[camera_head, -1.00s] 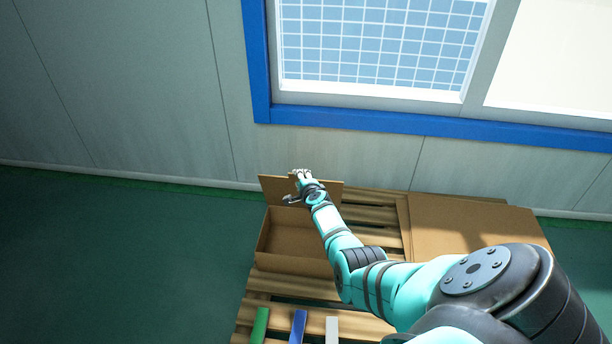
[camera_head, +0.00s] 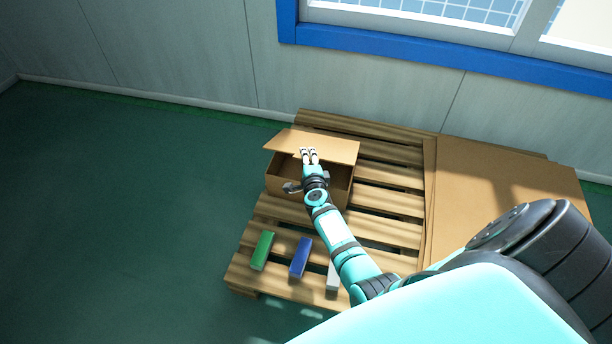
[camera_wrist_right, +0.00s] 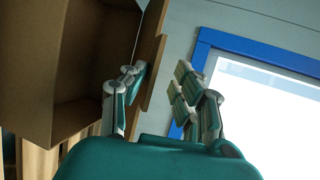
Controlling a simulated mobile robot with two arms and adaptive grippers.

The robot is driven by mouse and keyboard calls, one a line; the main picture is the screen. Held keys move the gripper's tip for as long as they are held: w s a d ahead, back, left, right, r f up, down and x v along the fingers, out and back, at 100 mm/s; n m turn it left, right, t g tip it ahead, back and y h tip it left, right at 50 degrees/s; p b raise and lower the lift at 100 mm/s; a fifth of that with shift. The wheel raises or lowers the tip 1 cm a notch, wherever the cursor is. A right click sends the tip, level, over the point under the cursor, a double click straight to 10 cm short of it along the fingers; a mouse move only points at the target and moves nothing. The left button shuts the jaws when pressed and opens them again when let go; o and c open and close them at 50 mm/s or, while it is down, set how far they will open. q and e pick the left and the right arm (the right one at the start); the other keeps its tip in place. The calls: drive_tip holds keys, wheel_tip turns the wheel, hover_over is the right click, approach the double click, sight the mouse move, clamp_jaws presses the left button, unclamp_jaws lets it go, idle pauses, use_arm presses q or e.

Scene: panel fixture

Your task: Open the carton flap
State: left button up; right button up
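The brown carton (camera_head: 281,184) stands on the wooden pallet, its inside partly visible. Its flap (camera_head: 338,149) is raised off the opening at the far side and slants; its exact angle is hard to tell. My right gripper (camera_head: 309,155) reaches over the carton with its fingertips at the flap. In the right wrist view my right gripper (camera_wrist_right: 160,85) has its fingers spread apart. One finger is against or very near the flap (camera_wrist_right: 153,55), and the opposite fingers are clear of it. The carton's inside (camera_wrist_right: 90,60) shows at the left. My left gripper is out of view.
Green (camera_head: 262,250), blue (camera_head: 300,258) and whitish (camera_head: 332,276) blocks lie on the near part of the pallet (camera_head: 378,205). A large flat brown board (camera_head: 490,185) lies at the right. The wall and blue-framed window (camera_head: 430,55) are behind.

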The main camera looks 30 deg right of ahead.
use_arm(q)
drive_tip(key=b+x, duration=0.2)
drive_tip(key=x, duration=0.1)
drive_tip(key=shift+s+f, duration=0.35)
use_arm(e)
drive_tip(key=f, duration=0.2)
drive_tip(key=s+a+f, duration=0.1)
drive_tip(key=shift+a+f, duration=0.1)
drive_tip(key=shift+f, duration=0.3)
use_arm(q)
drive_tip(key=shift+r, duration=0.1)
use_arm(e)
drive_tip(key=shift+s, duration=0.1)
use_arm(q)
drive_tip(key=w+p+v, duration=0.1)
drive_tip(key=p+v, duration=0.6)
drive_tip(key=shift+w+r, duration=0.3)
use_arm(e)
drive_tip(key=v, duration=2)
drive_tip(key=shift+r, duration=0.2)
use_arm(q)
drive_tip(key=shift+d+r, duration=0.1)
